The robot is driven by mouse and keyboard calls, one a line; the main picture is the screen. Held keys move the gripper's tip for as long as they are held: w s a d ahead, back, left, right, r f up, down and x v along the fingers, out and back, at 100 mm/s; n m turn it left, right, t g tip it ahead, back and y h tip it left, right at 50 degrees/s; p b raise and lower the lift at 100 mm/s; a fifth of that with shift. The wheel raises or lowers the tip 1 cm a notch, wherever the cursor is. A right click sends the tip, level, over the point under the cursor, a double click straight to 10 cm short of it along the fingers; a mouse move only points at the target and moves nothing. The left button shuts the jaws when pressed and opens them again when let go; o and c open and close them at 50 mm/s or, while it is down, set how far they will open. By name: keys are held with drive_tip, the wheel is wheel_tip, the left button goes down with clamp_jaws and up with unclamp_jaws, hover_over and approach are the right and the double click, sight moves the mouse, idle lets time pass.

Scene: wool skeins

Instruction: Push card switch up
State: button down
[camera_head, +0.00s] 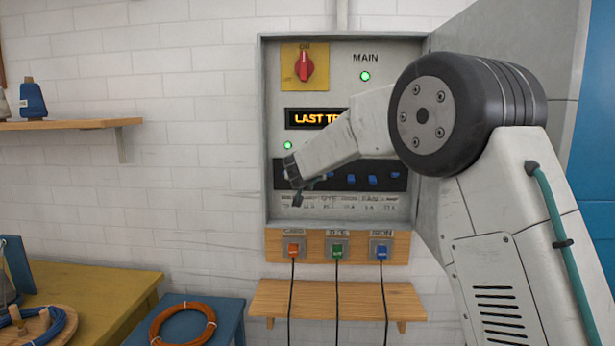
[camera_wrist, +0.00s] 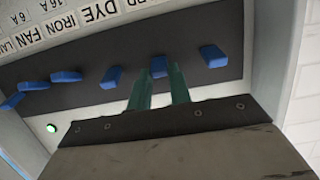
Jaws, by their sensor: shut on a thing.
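The breaker panel (camera_head: 384,208) holds a dark strip with a row of blue switches, and my gripper (camera_head: 300,190) is at the left part of this row. In the wrist view, the two teal fingers of my gripper (camera_wrist: 159,75) stand on either side of one blue switch (camera_wrist: 159,63), shut on it. The label row shows a cut-off word ending in RD, then DYE, IRON and FAN. I cannot tell for certain that the held switch is the card switch. The head view hides it behind my gripper.
Another blue switch (camera_wrist: 213,56) is close beside my fingers, with several more on the other side. Below the panel, a wooden board (camera_head: 400,250) holds three plugs with cords. The open panel door (camera_head: 510,60) is at the right, behind my arm.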

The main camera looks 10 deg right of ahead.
drive_tip(key=shift+r, duration=0.15)
idle(0.4)
drive_tip(key=c, duration=1.3)
unclamp_jaws()
drive_tip(key=shift+v, duration=3.85)
drive_tip(key=shift+r, duration=0.1)
